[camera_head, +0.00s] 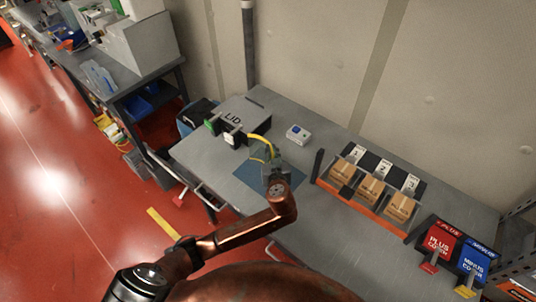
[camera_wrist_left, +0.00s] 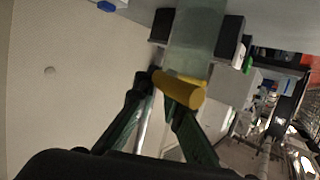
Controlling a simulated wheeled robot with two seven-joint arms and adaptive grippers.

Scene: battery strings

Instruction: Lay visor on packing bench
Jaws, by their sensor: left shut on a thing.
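The visor (camera_head: 263,141) has a yellow band, and in the left wrist view its yellow bar (camera_wrist_left: 180,91) and a translucent sheet (camera_wrist_left: 194,40) show. My left gripper (camera_head: 272,164) is shut on the visor's yellow part; its green fingers (camera_wrist_left: 166,98) close around it in the left wrist view. The gripper holds the visor over a grey bench (camera_head: 320,212), above the blue mat (camera_head: 246,176). I cannot tell whether the visor touches the bench. My wrist hides part of it in the head view. My right gripper is not in view.
A grey box marked LID (camera_head: 246,112) and a small white-blue device (camera_head: 298,134) stand behind the mat. A rack of cardboard boxes (camera_head: 370,187) is to the right, then red (camera_head: 440,242) and blue (camera_head: 474,264) cover bins. The bench front is mostly clear.

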